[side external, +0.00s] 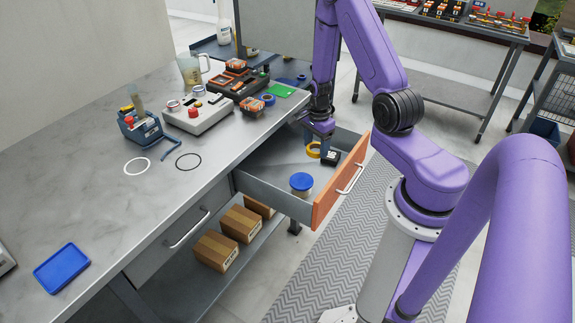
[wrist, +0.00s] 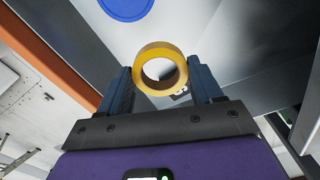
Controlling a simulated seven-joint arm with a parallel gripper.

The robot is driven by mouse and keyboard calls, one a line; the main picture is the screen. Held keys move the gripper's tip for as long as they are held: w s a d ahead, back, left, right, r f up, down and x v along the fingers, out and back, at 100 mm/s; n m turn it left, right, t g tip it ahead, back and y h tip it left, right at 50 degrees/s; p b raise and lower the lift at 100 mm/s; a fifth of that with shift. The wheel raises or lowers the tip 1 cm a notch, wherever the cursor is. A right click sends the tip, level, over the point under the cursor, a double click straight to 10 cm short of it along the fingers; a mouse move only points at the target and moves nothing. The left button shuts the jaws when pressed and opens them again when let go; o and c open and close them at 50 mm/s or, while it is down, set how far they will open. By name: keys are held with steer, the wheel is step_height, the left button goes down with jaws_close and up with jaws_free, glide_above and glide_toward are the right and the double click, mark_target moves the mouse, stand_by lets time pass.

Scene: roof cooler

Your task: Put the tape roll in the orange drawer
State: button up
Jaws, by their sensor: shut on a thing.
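The yellow tape roll (wrist: 160,69) is between my gripper's two fingers (wrist: 160,92) in the wrist view, and the gripper is shut on it. In the side view the tape roll (side external: 314,150) shows just below my gripper (side external: 318,136). The roll is over the inside of the open drawer with the orange front (side external: 343,178). I cannot tell whether the roll touches the drawer floor. The orange front edge (wrist: 52,50) runs along the left in the wrist view.
The drawer also holds a jar with a blue lid (side external: 301,182) and a small black object (side external: 331,157). The grey worktop (side external: 100,205) lies left, with a blue tray (side external: 62,268) and a control box (side external: 197,113). Cardboard boxes (side external: 216,250) sit on the shelf below.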

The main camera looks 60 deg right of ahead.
mark_target(314, 175)
steer(key=shift+d+f, duration=0.1)
steer(key=shift+f, duration=4.85)
steer(key=shift+f, duration=0.1)
steer(key=o, duration=1.1)
steer(key=shift+o, duration=0.2)
